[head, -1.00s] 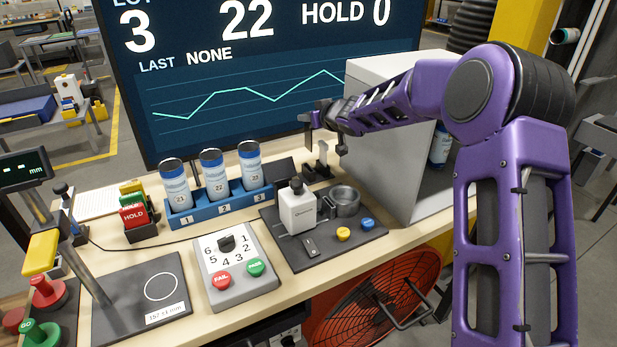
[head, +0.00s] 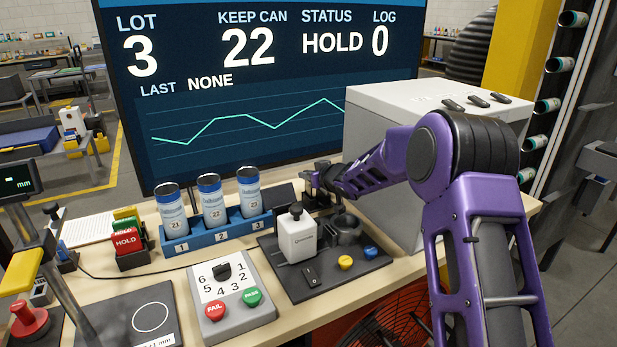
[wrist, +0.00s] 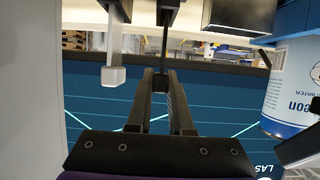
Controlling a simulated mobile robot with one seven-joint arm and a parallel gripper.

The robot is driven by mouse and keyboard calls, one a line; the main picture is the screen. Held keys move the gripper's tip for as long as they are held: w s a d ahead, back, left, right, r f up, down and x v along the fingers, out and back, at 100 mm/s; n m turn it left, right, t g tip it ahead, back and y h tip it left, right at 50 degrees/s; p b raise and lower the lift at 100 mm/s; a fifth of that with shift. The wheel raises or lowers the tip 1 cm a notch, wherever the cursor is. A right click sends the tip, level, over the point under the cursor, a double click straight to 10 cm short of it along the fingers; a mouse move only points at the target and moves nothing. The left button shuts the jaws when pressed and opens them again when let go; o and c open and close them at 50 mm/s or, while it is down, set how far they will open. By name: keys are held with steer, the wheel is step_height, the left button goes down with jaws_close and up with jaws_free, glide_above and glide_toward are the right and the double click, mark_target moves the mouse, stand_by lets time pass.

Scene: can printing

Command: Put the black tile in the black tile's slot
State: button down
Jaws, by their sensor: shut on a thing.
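My gripper (head: 314,178) is at the back of the bench, behind the white bottle-shaped device. In the wrist view its fingers (wrist: 160,85) are closed on a dark block with a thin dark stem, which I take to be the black tile (wrist: 165,42). The tile's wider end runs off the top of the wrist view. Beside it, apart, is a similar pale grey block on a stem (wrist: 113,75). In the head view a dark holder (head: 318,200) lies just below my gripper. Whether the black tile sits in its slot cannot be seen.
A blue rack (head: 220,233) with several numbered cans stands left of my gripper. The white device (head: 297,238) and a dark round cup (head: 344,229) are in front. A large pale cabinet (head: 385,105) is close on the right; the screen (head: 250,120) is behind.

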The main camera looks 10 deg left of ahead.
steer(key=shift+f, duration=0.25)
steer(key=c, duration=0.8)
jaws_free()
steer(key=shift+r, duration=0.15)
steer(key=shift+r, duration=0.2)
steer(key=v, duration=1.2)
steer(key=shift+f, duration=0.15)
